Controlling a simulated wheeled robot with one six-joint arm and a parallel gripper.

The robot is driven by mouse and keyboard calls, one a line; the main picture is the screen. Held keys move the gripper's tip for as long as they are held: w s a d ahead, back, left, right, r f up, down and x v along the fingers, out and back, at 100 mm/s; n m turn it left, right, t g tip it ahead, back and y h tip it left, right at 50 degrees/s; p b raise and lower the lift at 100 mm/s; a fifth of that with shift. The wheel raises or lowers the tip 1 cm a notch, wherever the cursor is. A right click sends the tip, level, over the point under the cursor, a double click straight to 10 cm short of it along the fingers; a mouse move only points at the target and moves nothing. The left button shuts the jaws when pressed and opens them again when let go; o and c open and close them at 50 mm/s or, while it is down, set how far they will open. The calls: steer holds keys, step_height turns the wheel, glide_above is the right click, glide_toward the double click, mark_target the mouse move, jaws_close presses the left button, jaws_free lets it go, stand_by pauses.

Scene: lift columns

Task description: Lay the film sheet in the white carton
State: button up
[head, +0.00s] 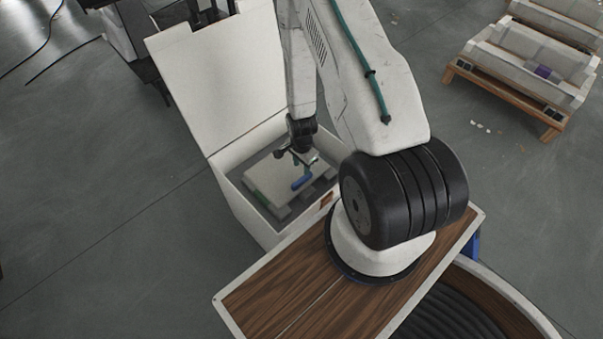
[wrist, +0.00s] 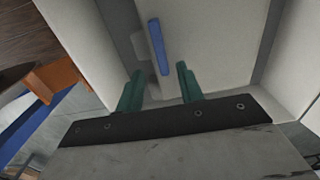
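The white carton (head: 237,203) stands open beside my base, with its lid (head: 218,72) tilted up at the back. A pale flat surface (head: 262,180) lies inside it. A blue strip (head: 301,178) shows over that surface, also in the wrist view (wrist: 159,47), with a faint greyish patch along it. It may be the film sheet's edge; I make out no clear sheet outline. My gripper (head: 296,158) points down into the carton. In the wrist view its green fingers (wrist: 159,70) are apart, either side of the strip's lower end. Nothing is visibly clamped; contact is unclear.
A wooden pallet (head: 498,99) with white trays stands at the upper right. Cables (head: 62,55) lie on the floor at upper left. The grey floor (head: 90,220) at left is clear.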

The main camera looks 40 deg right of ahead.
steer(key=w+a+r+n, duration=0.1)
steer(key=a+r+n, duration=0.15)
steer(key=r, duration=0.95)
steer(key=a+r+n, duration=0.2)
steer(key=r+n, duration=0.1)
steer(key=r, duration=0.9)
steer(key=w+a+r+n, duration=0.1)
steer(key=a+r+n, duration=0.2)
steer(key=r, duration=0.9)
steer(key=s+a+r+n, duration=0.3)
steer(key=s+r+n, duration=0.1)
steer(key=s+r, duration=0.5)
steer(key=s+a+r+n+t, duration=0.1)
steer(key=s+a+r+n, duration=0.3)
steer(key=s+r, duration=0.5)
steer(key=shift+s+r+n, duration=0.3)
steer(key=shift+s+n, duration=0.25)
steer(key=shift+s, duration=0.6)
steer(key=shift+a, duration=0.1)
